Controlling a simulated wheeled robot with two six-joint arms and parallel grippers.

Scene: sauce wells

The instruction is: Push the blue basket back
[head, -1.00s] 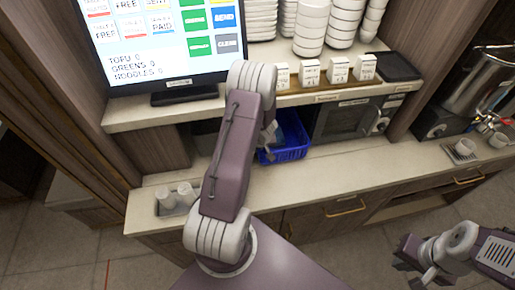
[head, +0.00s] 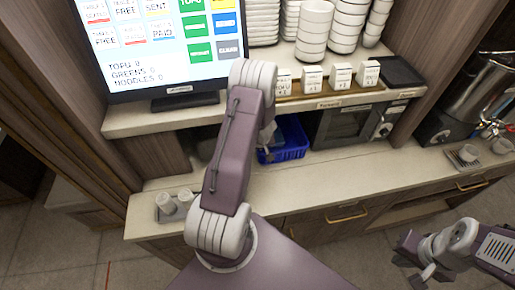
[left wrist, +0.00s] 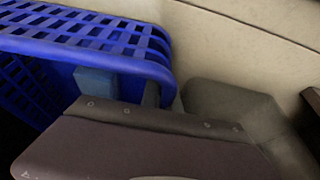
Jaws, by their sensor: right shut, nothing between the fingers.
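The blue basket (head: 288,143) stands on the counter under the shelf, left of a dark appliance. Part of it is hidden by my left arm. In the left wrist view, its slatted rim and wall (left wrist: 95,45) fill the upper left, close to my left gripper. My left gripper (head: 267,136) is at the basket's left side, mostly hidden behind my arm; a dark finger shows against the rim's corner in the left wrist view. I cannot tell its opening or whether it touches. My right gripper (head: 424,274) is shut and empty, low at the right, away from the basket.
A dark appliance (head: 348,124) stands right of the basket. The shelf (head: 150,120) above carries a screen (head: 165,40), stacked bowls (head: 315,30) and small labelled boxes. White cups (head: 175,202) stand at the left of the counter (head: 350,170). The counter in front of the basket is clear.

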